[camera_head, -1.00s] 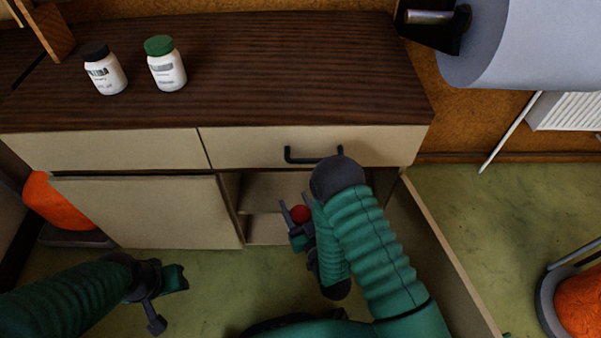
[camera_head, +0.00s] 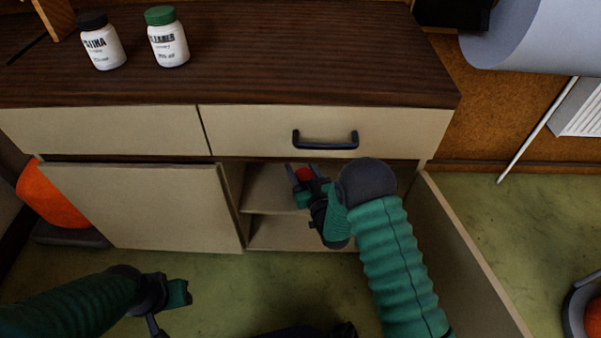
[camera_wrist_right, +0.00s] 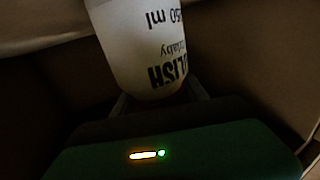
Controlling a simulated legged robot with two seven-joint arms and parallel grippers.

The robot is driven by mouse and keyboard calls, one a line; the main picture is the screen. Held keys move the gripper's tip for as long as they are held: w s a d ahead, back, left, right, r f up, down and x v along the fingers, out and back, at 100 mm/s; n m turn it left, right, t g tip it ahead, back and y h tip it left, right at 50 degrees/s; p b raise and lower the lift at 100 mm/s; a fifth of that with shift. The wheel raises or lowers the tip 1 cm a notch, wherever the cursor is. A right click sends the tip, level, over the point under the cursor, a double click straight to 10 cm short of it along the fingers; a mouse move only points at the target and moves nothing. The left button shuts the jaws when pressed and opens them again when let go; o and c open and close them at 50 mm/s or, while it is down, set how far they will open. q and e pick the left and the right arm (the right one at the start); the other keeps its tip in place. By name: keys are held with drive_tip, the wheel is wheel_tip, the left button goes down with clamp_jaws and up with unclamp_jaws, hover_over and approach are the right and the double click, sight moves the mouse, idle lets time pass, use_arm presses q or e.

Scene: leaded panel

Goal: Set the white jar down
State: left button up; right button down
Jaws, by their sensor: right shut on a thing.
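My right gripper (camera_head: 303,178) is shut on a white jar (camera_wrist_right: 140,50), whose label shows "250 ml" and "LISH". In the head view only its red lid (camera_head: 303,173) shows between the fingers, at the opening of the cabinet (camera_head: 270,185), near the upper shelf (camera_head: 262,200). Whether the jar touches the shelf cannot be told. Its base is hidden in the head view. My left gripper (camera_head: 167,308) hangs low at the left, fingers spread and empty.
Two other white jars, one black-lidded (camera_head: 102,45) and one green-lidded (camera_head: 168,42), stand on the dark countertop (camera_head: 300,60). A closed drawer with a handle (camera_head: 325,140) is above the opening. The cabinet door (camera_head: 465,255) stands open at the right.

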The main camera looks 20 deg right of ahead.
drive_tip(key=c, duration=0.6)
unclamp_jaws()
drive_tip(key=shift+r, duration=0.1)
drive_tip(key=shift+s, duration=0.25)
drive_tip(key=s+d+r+g+h+p, duration=0.1)
drive_tip(key=s+g, duration=0.6)
drive_tip(key=s, duration=0.8)
drive_tip(key=s+d+r+m+g+p, duration=0.1)
drive_tip(key=s+r+g+p, duration=0.3)
drive_tip(key=s, duration=1.2)
wheel_tip(320, 180, up, 2)
drive_tip(key=g, duration=0.4)
drive_tip(key=shift+s+d+h, duration=0.15)
drive_tip(key=shift+d+h, duration=0.25)
drive_tip(key=shift+r, duration=0.2)
